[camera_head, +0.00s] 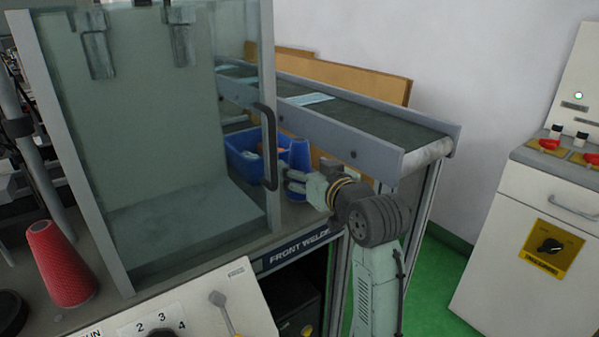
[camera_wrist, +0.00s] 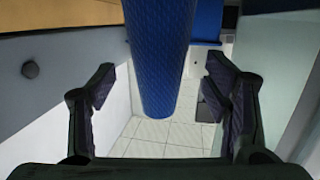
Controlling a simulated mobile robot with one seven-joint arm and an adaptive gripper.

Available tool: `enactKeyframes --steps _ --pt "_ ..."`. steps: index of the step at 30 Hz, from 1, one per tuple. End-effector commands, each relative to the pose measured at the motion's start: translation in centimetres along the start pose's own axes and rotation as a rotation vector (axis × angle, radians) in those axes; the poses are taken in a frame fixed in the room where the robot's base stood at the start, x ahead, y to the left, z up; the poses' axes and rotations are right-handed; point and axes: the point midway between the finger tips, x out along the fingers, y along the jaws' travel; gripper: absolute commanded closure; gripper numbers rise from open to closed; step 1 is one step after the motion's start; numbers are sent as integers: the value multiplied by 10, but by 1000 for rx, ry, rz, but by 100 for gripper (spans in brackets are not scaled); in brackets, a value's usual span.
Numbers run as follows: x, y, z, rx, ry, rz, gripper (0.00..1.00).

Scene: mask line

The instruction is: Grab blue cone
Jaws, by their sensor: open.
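The blue cone (camera_head: 298,165) stands beside the blue bin, below the conveyor in the head view. In the wrist view the blue cone (camera_wrist: 160,55) fills the upper middle, with a textured surface. My gripper (camera_head: 291,181) is at the cone's near side in the head view, and its fingers partly cover the view of the cone's lower part. In the wrist view my gripper (camera_wrist: 160,85) is open, with one finger to each side of the cone. Gaps show between the cone and both fingers.
A glass guard with a dark handle (camera_head: 268,145) stands close left of my gripper. The blue bin (camera_head: 240,160) is behind it. The conveyor (camera_head: 345,135) with light blue masks runs above. A red cone (camera_head: 62,265) stands at far left. A white cabinet (camera_head: 530,250) is at right.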

Motion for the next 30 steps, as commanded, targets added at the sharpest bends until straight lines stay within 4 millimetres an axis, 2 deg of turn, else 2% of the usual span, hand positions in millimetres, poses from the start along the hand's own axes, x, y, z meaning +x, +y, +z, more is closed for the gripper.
enactKeyframes --steps 3,6,15,30 --pt "19 1 -2 1 -3 -2 30" --pt "30 1 -1 0 -2 -1 30" --pt "35 1 0 -1 0 1 31" --pt "34 1 0 0 0 1 64"
